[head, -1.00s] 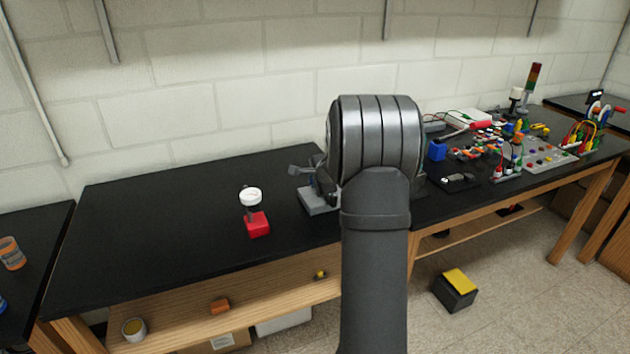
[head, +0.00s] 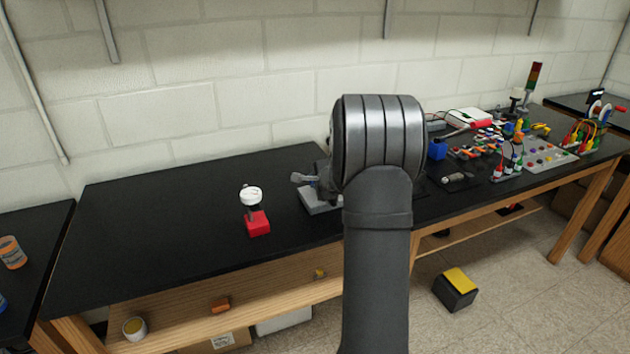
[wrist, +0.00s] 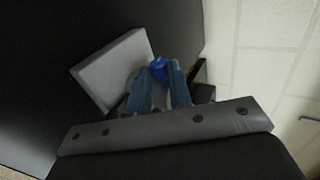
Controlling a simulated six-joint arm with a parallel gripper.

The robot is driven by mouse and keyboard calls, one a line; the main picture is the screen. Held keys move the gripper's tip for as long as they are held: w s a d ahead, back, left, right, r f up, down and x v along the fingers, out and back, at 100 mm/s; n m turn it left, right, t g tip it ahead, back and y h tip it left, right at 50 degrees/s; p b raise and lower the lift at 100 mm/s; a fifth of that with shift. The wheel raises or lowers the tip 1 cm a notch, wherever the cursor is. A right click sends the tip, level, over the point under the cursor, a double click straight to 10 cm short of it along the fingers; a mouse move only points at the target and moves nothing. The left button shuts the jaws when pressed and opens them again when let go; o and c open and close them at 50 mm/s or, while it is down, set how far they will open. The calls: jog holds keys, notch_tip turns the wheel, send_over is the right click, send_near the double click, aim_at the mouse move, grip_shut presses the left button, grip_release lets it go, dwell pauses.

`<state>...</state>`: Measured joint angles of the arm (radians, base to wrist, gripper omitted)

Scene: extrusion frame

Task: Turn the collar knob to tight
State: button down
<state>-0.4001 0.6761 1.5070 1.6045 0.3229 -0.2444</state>
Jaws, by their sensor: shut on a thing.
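A small blue knob (wrist: 158,68), which I take to be the collar knob, shows in the wrist view between the fingertips of my gripper (wrist: 162,80). My gripper is shut on it, and its fingers hide much of it. A light grey block-like base (wrist: 108,66) lies beside it on the black surface. In the head view the grey base (head: 316,203) sits on the bench, left of my arm. My arm hides the knob and the fingers there. I cannot read any tight mark or the knob's angle.
A red block with a white-topped post (head: 257,224) stands left of the base on the black bench (head: 150,230). A blue box (head: 437,149) and many small colored parts crowd the bench to the right. The bench's left part is mostly clear.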

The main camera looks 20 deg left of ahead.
jog(key=shift+d+f+t+y, duration=0.15)
jog(key=shift+f+t+y, duration=0.15)
jog(key=shift+t, duration=0.2)
dwell(0.4)
jog(key=c, duration=1.3)
grip_release()
jog(key=shift+r, duration=0.1)
jog(key=v, duration=1.7)
jog(key=shift+d, duration=0.25)
jog(key=shift+a, duration=0.1)
jog(key=x, duration=1.7)
jog(key=shift+a, duration=0.2)
